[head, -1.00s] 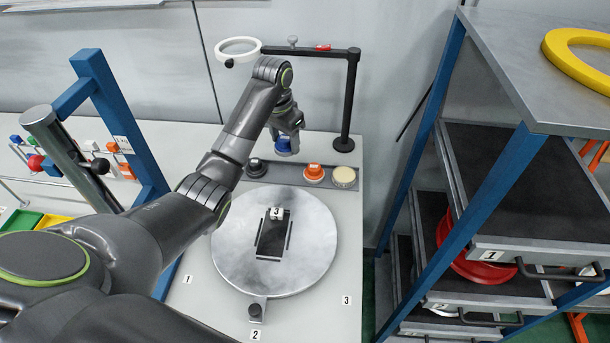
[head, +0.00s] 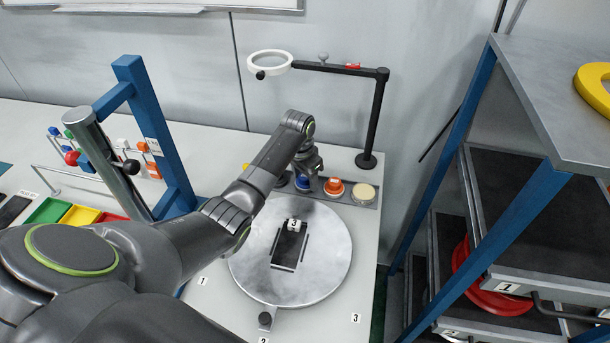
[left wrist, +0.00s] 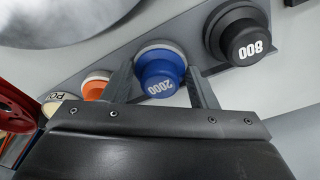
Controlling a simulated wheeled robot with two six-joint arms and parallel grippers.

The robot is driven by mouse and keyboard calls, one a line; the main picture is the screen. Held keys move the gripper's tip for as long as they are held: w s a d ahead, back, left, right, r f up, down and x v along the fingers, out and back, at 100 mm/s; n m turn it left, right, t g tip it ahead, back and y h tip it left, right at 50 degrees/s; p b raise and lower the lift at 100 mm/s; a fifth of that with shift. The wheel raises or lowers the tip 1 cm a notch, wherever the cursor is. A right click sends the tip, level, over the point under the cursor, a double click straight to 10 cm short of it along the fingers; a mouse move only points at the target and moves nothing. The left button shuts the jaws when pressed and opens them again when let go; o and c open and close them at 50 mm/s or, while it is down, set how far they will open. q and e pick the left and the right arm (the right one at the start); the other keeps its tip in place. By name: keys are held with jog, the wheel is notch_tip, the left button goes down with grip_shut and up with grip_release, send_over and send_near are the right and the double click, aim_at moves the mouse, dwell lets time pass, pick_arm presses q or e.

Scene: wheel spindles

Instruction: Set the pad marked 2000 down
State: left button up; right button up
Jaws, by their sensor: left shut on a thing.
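The blue pad marked 2000 (left wrist: 160,72) sits between the two fingers of my left gripper (left wrist: 161,82) in the left wrist view, its number upside down there. In the head view the blue pad (head: 303,184) is level with the row of pads on the grey rack (head: 316,195), between a black pad and an orange pad. My left gripper (head: 305,166) is above it and shut on it. Whether the pad's underside touches the rack cannot be told. My right gripper is not in view.
The orange pad (head: 334,187) and a cream pad (head: 364,191) stand right of the blue one. A black pad marked 800 (left wrist: 238,35) is on its other side. The round metal plate (head: 330,262) lies in front. A black post (head: 376,120) with a white ring stands behind.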

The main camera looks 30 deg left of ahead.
aim_at(302, 178)
pick_arm(q)
jog(key=shift+f, duration=0.15)
jog(key=o, duration=0.7)
jog(key=shift+s+a+r+b, duration=0.1)
jog(key=shift+s+r+b, duration=0.15)
jog(key=shift+r, duration=1.8)
jog(key=shift+s+a+r+b, duration=0.1)
jog(key=shift+s+r+b, duration=0.15)
jog(key=shift+r, duration=1.85)
jog(key=shift+s+r+b, duration=0.15)
jog(key=shift+r+b, duration=0.1)
jog(key=shift+r, duration=1.8)
